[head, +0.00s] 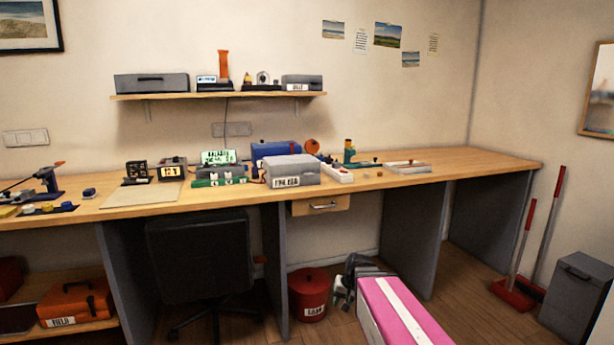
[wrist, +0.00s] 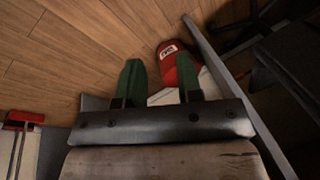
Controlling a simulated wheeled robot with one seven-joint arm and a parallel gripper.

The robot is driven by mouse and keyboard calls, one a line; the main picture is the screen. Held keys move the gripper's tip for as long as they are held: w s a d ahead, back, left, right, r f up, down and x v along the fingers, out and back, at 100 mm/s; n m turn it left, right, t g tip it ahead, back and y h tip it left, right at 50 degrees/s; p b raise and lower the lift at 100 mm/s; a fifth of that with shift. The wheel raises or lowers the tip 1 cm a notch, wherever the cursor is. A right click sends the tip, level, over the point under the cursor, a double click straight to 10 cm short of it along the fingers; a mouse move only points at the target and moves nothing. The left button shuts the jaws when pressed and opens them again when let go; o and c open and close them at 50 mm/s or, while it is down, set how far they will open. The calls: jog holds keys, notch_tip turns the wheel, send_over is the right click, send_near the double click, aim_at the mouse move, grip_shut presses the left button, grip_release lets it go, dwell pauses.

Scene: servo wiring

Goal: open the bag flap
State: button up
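I cannot make out a bag or a flap for certain in either view. A blue rounded case (head: 275,150) lies on the bench, partly hidden behind a grey labelled box (head: 291,170); I cannot tell whether it is the bag. My gripper (wrist: 159,62) shows in the wrist view with its two green fingers apart and nothing held between them. It points down toward the floor, with a red labelled bin (wrist: 177,62) beyond the fingers. In the head view my arm is low in front of the bench, well below the bench top.
The long wooden bench (head: 468,166) carries several small devices, with clear top at its right end. A black chair (head: 200,258) and the red bin (head: 309,292) stand below. A wall shelf (head: 220,96) holds boxes. A grey bin (head: 582,298) and red-handled tools are at right.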

jog(key=w+a+r+m+t+y, duration=0.1)
jog(key=w+r+m+t+y, duration=0.4)
jog(key=w+r, duration=1.15)
jog(key=w+a+r+m+t+y, duration=0.2)
jog(key=w+r+m+t+y, duration=0.35)
jog(key=w+r, duration=1.05)
jog(key=w+a, duration=0.2)
jog(key=w+a+r+n+t+h, duration=0.1)
jog(key=w+a, duration=0.1)
jog(key=w, duration=0.1)
jog(key=w+a+h, duration=0.1)
jog(key=w+a, duration=0.1)
jog(key=shift+w+a+r+t, duration=0.1)
jog(key=shift+w+r+t, duration=0.05)
jog(key=shift+w+t, duration=0.2)
jog(key=shift+n, duration=0.25)
grip_shut()
